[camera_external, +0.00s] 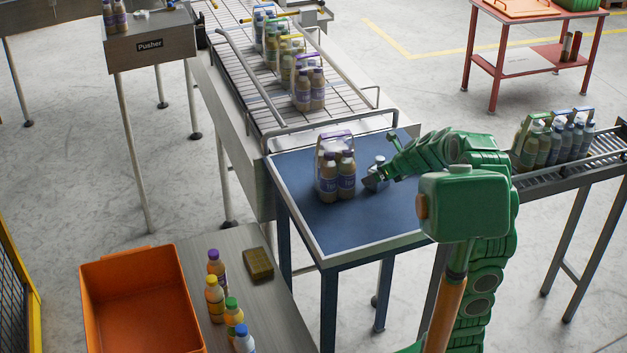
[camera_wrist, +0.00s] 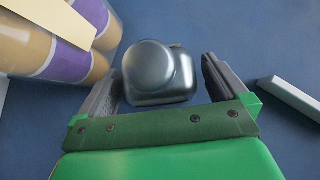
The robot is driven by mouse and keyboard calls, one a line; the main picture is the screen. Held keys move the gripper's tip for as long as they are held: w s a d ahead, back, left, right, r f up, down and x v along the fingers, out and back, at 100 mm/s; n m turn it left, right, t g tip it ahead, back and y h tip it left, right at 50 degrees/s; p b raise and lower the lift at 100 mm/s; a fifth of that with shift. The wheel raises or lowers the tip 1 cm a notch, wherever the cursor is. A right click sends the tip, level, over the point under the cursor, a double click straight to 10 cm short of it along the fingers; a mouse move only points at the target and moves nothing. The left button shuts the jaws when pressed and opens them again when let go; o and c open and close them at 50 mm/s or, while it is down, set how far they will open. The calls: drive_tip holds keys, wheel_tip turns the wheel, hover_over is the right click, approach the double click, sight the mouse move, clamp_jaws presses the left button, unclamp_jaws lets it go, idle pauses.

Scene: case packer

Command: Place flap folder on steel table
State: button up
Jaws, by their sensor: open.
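The flap folder looks to be the rounded grey metal piece (camera_wrist: 158,75) in the wrist view; it lies on the blue-topped table (camera_external: 318,232). It also shows in the external view (camera_external: 377,165), partly hidden by my gripper (camera_external: 383,176). In the wrist view my gripper (camera_wrist: 162,70) is open, with one finger on each side of the piece. A gap shows at the right finger; whether the left finger touches it I cannot tell. A grey table (camera_external: 232,240), likely the steel table, stands at the lower left.
A wrapped bottle pack (camera_external: 337,170) stands close left of my gripper, and shows large in the wrist view (camera_wrist: 62,40). The grey table holds an orange bin (camera_external: 138,300), several bottles (camera_external: 215,298) and a brown block (camera_external: 258,264). Its surface near the block is clear.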

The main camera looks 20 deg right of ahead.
sight(379, 158)
drive_tip(key=shift+w+a+f, duration=0.1)
drive_tip(key=shift+w+f, duration=0.15)
drive_tip(key=shift+c, duration=0.2)
drive_tip(key=c, duration=1.4)
drive_tip(key=shift+r, duration=0.2)
wheel_tip(379, 158, up, 10)
drive_tip(key=shift+f, duration=0.1)
